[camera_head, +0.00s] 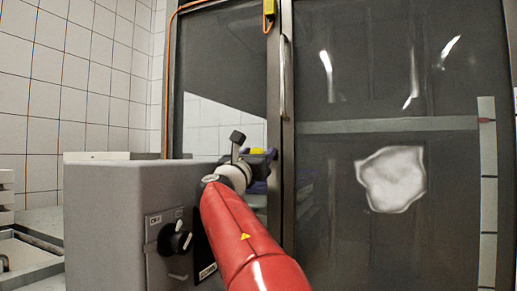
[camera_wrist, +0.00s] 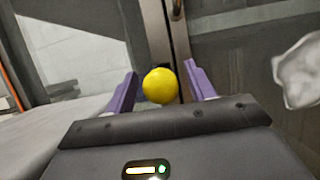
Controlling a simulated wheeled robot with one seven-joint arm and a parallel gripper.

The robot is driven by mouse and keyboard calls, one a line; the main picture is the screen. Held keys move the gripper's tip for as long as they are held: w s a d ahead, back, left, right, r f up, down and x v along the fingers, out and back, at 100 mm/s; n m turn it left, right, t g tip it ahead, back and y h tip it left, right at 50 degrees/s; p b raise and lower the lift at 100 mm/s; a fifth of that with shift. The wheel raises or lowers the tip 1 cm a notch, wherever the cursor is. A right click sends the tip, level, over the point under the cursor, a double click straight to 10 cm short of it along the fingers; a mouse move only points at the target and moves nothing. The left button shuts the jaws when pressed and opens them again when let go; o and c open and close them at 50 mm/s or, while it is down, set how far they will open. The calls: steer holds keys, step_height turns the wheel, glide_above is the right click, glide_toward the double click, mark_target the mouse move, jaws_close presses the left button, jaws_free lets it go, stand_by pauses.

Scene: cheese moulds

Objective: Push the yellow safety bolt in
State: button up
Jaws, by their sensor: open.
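A round yellow knob, seemingly the end of the safety bolt (camera_wrist: 160,86), shows in the wrist view between the purple fingers of my gripper (camera_wrist: 161,69). The fingers stand apart on either side of it, and I cannot tell whether either touches it. In the head view a small yellow patch (camera_head: 257,151) shows at my gripper (camera_head: 266,165), in front of the door frame. My red arm hides part of that area. The bolt's shaft and its seat are not visible.
A grey box with a black rotary knob (camera_head: 175,241) stands left of my arm. Dark glazed doors (camera_head: 400,90) with a metal handle (camera_head: 283,80) are ahead. A yellow fitting (camera_head: 269,8) with an orange cable sits high on the frame. A white smear marks the right pane.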

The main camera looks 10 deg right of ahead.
steer(key=shift+w+d+r, duration=0.25)
steer(key=shift+w+d, duration=0.15)
steer(key=shift+w, duration=0.1)
jaws_close()
steer(key=shift+w+d+r+p, duration=0.1)
steer(key=shift+w+d+p, duration=0.1)
steer(key=shift+p, duration=0.1)
steer(key=w+d+p, duration=0.2)
steer(key=w, duration=0.1)
steer(key=w+d+p, duration=0.1)
steer(key=w, duration=0.1)
steer(key=shift+d, duration=0.25)
